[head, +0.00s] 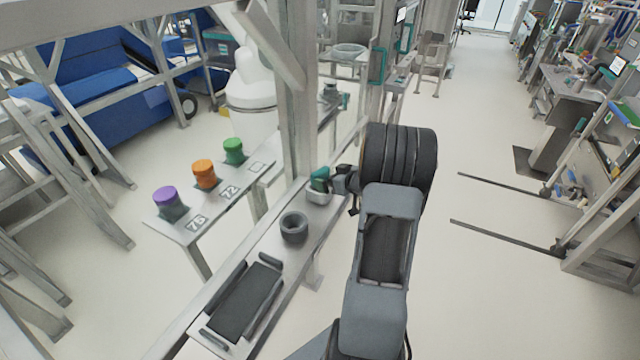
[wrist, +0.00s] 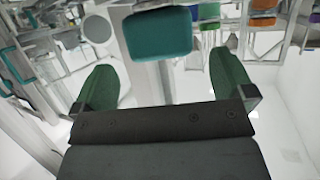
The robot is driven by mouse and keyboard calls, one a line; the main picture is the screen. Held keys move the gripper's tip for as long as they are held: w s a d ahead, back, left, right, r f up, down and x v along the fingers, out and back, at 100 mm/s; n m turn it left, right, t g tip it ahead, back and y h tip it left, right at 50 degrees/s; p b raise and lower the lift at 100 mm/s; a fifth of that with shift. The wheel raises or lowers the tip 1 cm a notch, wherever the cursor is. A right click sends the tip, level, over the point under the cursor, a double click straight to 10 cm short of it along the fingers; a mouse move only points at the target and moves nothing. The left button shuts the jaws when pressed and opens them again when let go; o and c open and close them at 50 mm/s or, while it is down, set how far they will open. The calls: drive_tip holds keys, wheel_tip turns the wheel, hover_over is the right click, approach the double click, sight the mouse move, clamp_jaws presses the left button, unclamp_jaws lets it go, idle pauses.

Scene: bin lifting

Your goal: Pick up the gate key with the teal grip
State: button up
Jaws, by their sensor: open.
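The gate key's teal grip (wrist: 157,35) shows as a rounded teal block at the top middle of the wrist view. It lies ahead of my gripper (wrist: 163,82), whose two green fingers stand wide apart, one to each side below it. The gripper is open and nothing is clamped. In the head view my gripper (head: 330,181) is over the far end of the narrow metal bench, at a small pale cup (head: 319,198). Green-teal shapes there overlap, so I cannot clearly separate finger from grip. The key's lower part is hidden.
On the narrow bench (head: 225,262) are a dark ring (head: 294,227) and a black tray (head: 246,300). A second shelf behind holds purple (head: 166,197), orange (head: 204,173) and green (head: 233,150) knobs. A metal post (head: 299,110) stands close left of my gripper.

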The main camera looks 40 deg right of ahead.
sight(324, 174)
drive_tip(key=shift+r+p+x, duration=0.2)
drive_tip(key=shift+p+x, duration=0.45)
drive_tip(key=shift+x, duration=2.05)
drive_tip(key=shift+w, duration=0.1)
drive_tip(key=shift+c, duration=0.2)
drive_tip(key=c, duration=0.9)
